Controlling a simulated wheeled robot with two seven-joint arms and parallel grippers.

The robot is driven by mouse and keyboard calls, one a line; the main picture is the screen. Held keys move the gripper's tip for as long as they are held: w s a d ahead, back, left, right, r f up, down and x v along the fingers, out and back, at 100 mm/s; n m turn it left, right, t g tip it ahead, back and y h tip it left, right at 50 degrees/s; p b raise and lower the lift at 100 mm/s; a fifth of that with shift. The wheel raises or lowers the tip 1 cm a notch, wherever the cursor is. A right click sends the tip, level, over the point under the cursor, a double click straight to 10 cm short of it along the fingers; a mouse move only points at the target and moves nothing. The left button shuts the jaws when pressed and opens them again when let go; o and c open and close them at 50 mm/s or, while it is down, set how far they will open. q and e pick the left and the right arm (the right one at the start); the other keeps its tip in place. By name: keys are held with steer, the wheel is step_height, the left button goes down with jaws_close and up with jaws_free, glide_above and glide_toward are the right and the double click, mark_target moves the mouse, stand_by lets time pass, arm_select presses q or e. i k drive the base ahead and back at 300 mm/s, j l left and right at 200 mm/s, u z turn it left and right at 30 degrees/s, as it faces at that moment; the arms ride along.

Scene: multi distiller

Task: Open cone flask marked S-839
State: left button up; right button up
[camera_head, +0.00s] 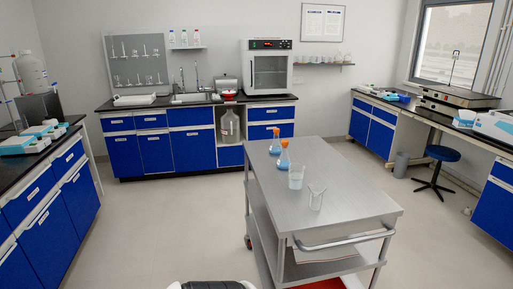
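One is the farther flask (275,149); the other is the nearer flask (283,164), just in front and slightly right. No marking can be read on either, so I cannot tell which is S-839. Neither of my grippers is in view.
A beaker (296,180) stands close in front of the nearer flask, and a clear glass vessel (316,201) stands nearer still. The cart's right side is bare. Open floor (170,220) lies left of the cart. A blue stool (442,153) stands at right.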

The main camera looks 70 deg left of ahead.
mark_target(275, 149)
steer(key=j+u, duration=0.1)
steer(key=j, duration=0.5)
steer(key=j+u, duration=0.1)
steer(key=j, duration=0.45)
steer(key=j+u, duration=0.1)
steer(key=j, duration=0.5)
steer(key=j+u, duration=0.15)
steer(key=j, duration=0.4)
steer(key=i+j+u, duration=0.1)
steer(key=j, duration=0.45)
steer(key=i+j+u, duration=0.1)
steer(key=j, duration=0.45)
steer(key=i+j+u, duration=0.1)
steer(key=j, duration=0.45)
steer(key=i+j+u, duration=0.1)
steer(key=j, duration=0.45)
steer(key=i, duration=0.1)
